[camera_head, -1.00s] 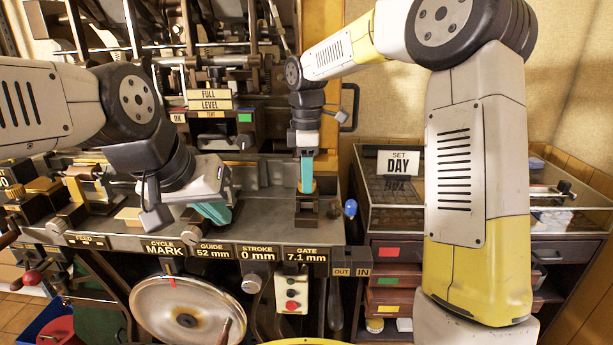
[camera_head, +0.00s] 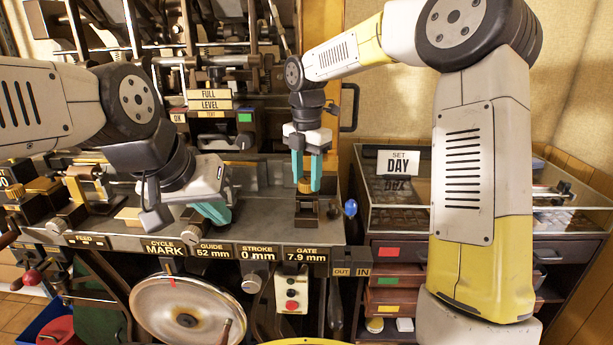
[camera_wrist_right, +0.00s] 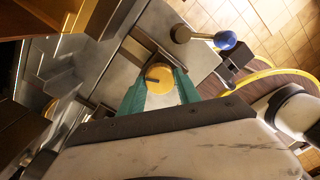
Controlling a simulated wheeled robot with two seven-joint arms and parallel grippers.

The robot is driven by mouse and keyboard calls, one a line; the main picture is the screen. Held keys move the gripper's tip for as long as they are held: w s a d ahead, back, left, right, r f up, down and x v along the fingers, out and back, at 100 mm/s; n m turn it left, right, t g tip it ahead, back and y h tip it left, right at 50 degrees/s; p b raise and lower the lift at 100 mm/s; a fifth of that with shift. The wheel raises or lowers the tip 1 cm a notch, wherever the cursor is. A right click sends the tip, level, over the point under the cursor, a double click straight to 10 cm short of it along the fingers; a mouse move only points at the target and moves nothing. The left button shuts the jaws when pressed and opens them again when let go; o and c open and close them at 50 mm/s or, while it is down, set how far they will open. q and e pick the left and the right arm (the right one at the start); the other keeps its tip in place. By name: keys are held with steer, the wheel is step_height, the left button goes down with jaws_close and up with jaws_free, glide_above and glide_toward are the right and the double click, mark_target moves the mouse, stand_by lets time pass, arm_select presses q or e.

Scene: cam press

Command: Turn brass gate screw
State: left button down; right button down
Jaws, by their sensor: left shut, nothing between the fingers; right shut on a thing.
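The brass gate screw (camera_head: 304,186) stands upright on a dark block near the right end of the machine bed. My right gripper (camera_head: 306,182) points down with its teal fingers on either side of the screw's knob, shut on it. In the right wrist view the round slotted brass head (camera_wrist_right: 160,78) sits between the teal fingertips. The gate plate (camera_head: 307,254) reads 7.9 mm. My left gripper (camera_head: 215,213) is shut and empty, low over the front of the bed, left of the screw.
A blue-knobbed lever (camera_head: 350,208) stands just right of the screw. Other plates (camera_head: 212,250) along the front edge read cycle MARK, guide 52 mm and stroke 0 mm.

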mark_target(306, 181)
steer(key=shift+n, duration=0.5)
steer(key=c, duration=0.9)
jaws_free()
steer(key=shift+o, duration=0.2)
step_height(306, 181, up, 8)
steer(key=shift+f, duration=0.2)
steer(key=shift+r, duration=0.15)
